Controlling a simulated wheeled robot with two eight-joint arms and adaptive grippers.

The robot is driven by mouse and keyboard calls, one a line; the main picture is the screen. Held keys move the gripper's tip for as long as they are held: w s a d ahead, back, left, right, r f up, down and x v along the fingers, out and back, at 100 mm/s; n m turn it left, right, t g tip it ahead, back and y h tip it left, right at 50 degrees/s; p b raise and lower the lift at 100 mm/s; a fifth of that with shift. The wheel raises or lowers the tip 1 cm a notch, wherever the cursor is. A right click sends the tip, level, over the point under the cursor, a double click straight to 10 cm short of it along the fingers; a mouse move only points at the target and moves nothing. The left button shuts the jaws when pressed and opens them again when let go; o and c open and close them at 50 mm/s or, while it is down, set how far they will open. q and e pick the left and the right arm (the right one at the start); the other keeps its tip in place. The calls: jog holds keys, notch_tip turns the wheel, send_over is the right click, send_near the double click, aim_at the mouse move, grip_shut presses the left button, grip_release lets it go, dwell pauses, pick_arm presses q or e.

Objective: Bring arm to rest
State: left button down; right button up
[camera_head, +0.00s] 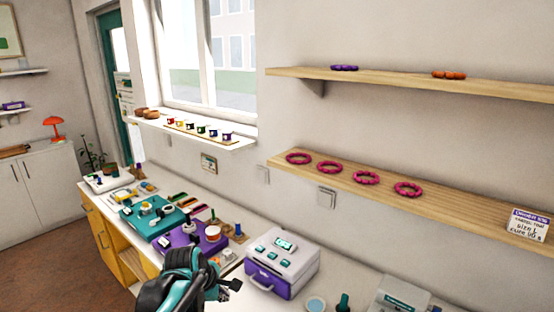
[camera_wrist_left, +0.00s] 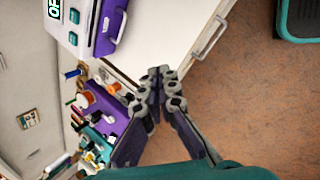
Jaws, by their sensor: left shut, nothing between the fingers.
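My left gripper (camera_head: 233,286) shows at the bottom of the head view, in front of the counter, with its teal and black arm bent beside it. In the left wrist view its fingers (camera_wrist_left: 165,84) meet at the tips, with nothing between them. They are above the counter's front edge, apart from the objects there. My right gripper is in neither view.
A white and purple machine (camera_head: 283,262) stands right of my gripper. A purple board (camera_head: 178,241) and a teal board (camera_head: 132,216) lie left of it. The upper shelf (camera_head: 385,80) and lower shelf (camera_head: 460,208) hold bead rings. Brown floor (camera_wrist_left: 250,100) is open below.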

pick_arm(q)
jog(key=s+a+f+m+t+y, duration=0.1)
jog(key=s+a+m+t+y, duration=0.1)
jog(key=s+m, duration=1.6)
jog(key=s, duration=0.3)
jog(key=shift+s+a+f, duration=0.15)
jog(key=shift+s+a, duration=0.1)
jog(key=shift+a, duration=0.15)
